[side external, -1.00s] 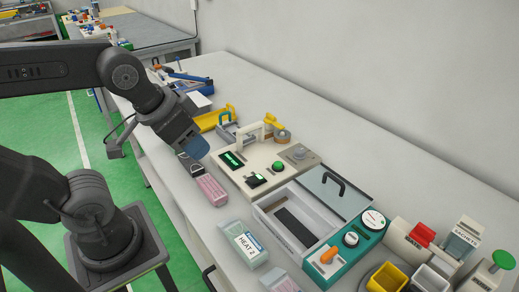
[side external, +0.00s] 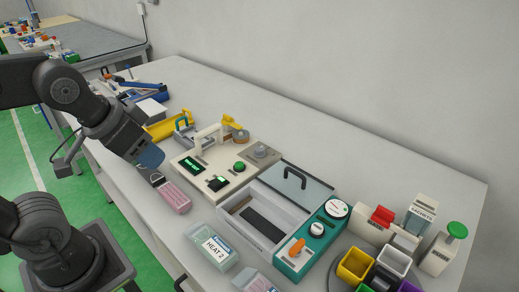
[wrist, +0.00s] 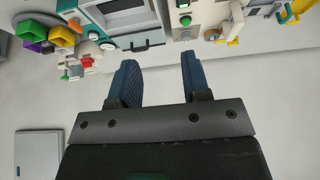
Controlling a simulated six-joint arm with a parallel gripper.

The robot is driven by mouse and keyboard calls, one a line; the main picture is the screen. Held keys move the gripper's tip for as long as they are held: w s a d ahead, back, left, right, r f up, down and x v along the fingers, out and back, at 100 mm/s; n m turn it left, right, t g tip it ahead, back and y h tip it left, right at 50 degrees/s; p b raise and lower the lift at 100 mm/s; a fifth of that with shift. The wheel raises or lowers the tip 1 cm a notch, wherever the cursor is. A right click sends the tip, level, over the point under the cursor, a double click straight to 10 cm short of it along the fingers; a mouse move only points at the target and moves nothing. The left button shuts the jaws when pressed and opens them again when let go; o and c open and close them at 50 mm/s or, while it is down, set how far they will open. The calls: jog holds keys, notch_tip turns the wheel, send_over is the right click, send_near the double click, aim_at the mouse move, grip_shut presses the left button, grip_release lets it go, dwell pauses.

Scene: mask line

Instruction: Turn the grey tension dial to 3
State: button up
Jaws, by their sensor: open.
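The grey dial (side external: 261,151) sits on a grey plate at the right rear of the cream machine (side external: 192,182), behind its green button. Its pointer and scale are too small to read. In the wrist view a small grey knob (wrist: 185,36) below the green button looks like the dial. My gripper (side external: 151,158) is left of the machine, above the bench's front edge, apart from the dial. In the wrist view its two blue fingers (wrist: 157,62) are spread with nothing between them.
A lidded tray (side external: 303,180) and a teal control box (side external: 318,236) are to the right. A pink pack (side external: 175,197) lies near my gripper. The bench toward the wall is clear.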

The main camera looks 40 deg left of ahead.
jog(key=shift+o, duration=0.8)
jog(key=shift+w+r, duration=0.1)
jog(key=shift+r, duration=0.05)
jog(key=shift+o, duration=0.7)
jog(key=w+r+n+g, duration=0.1)
jog(key=w+r, duration=0.2)
jog(key=w, duration=0.5)
jog(key=shift+w+a+r+n, duration=0.3)
jog(key=shift+a, duration=0.15)
jog(key=n+g, duration=0.4)
jog(key=n, duration=0.1)
send_over(259, 148)
notch_tip(259, 148, down, 13)
notch_tip(259, 148, down, 13)
jog(key=shift+r, duration=0.1)
jog(key=shift+c, duration=0.2)
jog(key=c, duration=0.9)
